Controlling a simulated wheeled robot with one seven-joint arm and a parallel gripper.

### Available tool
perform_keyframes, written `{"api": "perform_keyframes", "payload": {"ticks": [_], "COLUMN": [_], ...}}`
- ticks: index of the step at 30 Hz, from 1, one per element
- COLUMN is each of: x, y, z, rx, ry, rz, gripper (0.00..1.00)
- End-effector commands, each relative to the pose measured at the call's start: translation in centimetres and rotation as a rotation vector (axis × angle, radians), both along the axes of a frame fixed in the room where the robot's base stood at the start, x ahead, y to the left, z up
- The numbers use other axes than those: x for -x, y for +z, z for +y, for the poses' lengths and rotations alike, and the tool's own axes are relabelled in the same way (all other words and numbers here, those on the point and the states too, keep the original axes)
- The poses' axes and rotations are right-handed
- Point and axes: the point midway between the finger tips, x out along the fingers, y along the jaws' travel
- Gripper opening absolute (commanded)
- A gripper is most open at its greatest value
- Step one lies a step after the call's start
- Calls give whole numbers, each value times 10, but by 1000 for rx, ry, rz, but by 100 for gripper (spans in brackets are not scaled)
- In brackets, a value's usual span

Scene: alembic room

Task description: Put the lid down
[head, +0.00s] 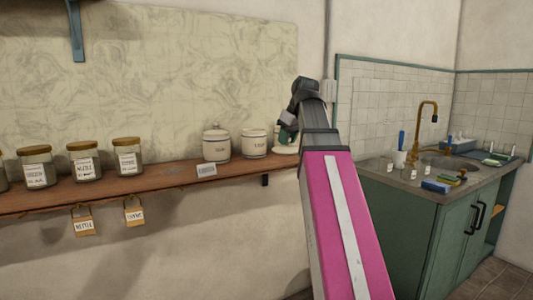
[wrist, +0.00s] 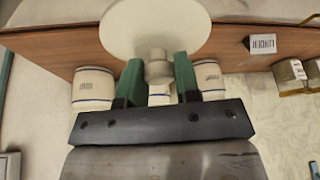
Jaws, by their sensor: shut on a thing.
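My gripper (wrist: 158,78) is shut on the knob of a round cream lid (wrist: 150,25), with one green finger on each side of the knob. In the head view my gripper (head: 288,130) is at the shelf's right end, and part of the lid (head: 284,150) shows below it. I cannot tell whether the lid touches the shelf. A white canister with a knobbed lid (head: 216,146) and another white canister (head: 254,145) stand left of my gripper.
A sink counter (head: 425,182) with a brass tap (head: 428,120) stands at the right.

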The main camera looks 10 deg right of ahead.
Motion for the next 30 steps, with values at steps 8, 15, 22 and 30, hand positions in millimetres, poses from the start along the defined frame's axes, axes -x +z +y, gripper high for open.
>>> {"api": "perform_keyframes", "payload": {"ticks": [8,15,22,30], "x": [-66,-117,-136,-137], "y": [2,2,-18,-35], "z": [21,37,45,45], "rx": [1,0,1,1], "ry": [1,2,-1,0], "rz": [2,1,2,0], "gripper": [0,0,0,0]}}
